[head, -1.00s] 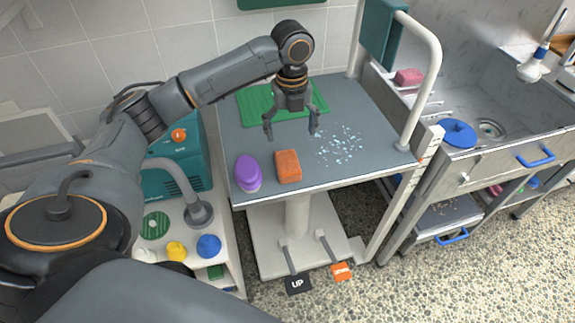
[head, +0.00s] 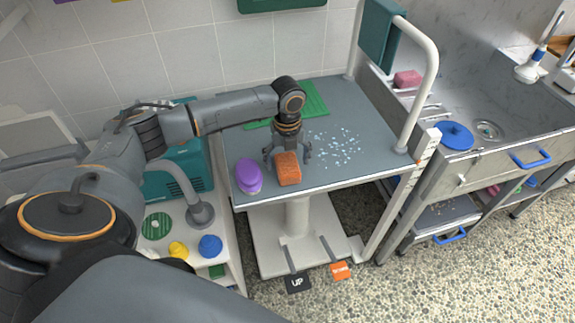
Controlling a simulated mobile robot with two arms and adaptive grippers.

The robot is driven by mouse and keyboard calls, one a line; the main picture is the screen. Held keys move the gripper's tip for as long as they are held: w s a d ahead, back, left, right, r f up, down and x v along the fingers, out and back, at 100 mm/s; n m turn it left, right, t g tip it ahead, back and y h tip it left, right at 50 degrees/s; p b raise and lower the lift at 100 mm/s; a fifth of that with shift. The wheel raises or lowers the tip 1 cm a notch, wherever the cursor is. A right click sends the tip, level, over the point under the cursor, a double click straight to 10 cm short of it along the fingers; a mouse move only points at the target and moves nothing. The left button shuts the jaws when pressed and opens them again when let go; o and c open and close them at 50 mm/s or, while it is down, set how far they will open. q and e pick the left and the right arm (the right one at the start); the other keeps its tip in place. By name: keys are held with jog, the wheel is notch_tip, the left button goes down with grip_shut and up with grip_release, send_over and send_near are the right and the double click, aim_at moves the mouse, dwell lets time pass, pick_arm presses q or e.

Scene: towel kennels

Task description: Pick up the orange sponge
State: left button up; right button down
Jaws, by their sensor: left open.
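The orange sponge (head: 288,170) lies near the front edge of the grey table top (head: 353,172). My left gripper (head: 287,158) is open, just behind and above the sponge, with one finger toward its left side and the other toward its right. The sponge's back part is partly hidden by the gripper, and I cannot tell whether the fingers touch it. My right gripper is not in view.
A purple oval object (head: 248,174) stands close to the left of the sponge. White-blue bits (head: 335,148) are scattered to the right. A green mat (head: 313,98) lies behind. A white rail (head: 424,95) rises at the table's right edge.

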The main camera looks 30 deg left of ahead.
pick_arm(q)
jog(key=shift+f, duration=0.8)
jog(key=c, duration=1)
jog(key=shift+c, duration=0.2)
jog(key=shift+r, duration=0.1)
jog(key=shift+r, duration=0.45)
jog(key=r, duration=0.1)
jog(key=r+b, duration=0.1)
jog(key=shift+s+d+r, duration=0.1)
jog(key=shift+d+r, duration=0.1)
jog(key=shift+r, duration=0.1)
jog(key=s+d+r+b, duration=0.2)
jog(key=s+d+r, duration=0.7)
jog(key=shift+s+d+r, duration=0.2)
jog(key=shift+s+d, duration=0.05)
jog(key=shift+s, duration=0.15)
jog(key=shift+o, duration=0.3)
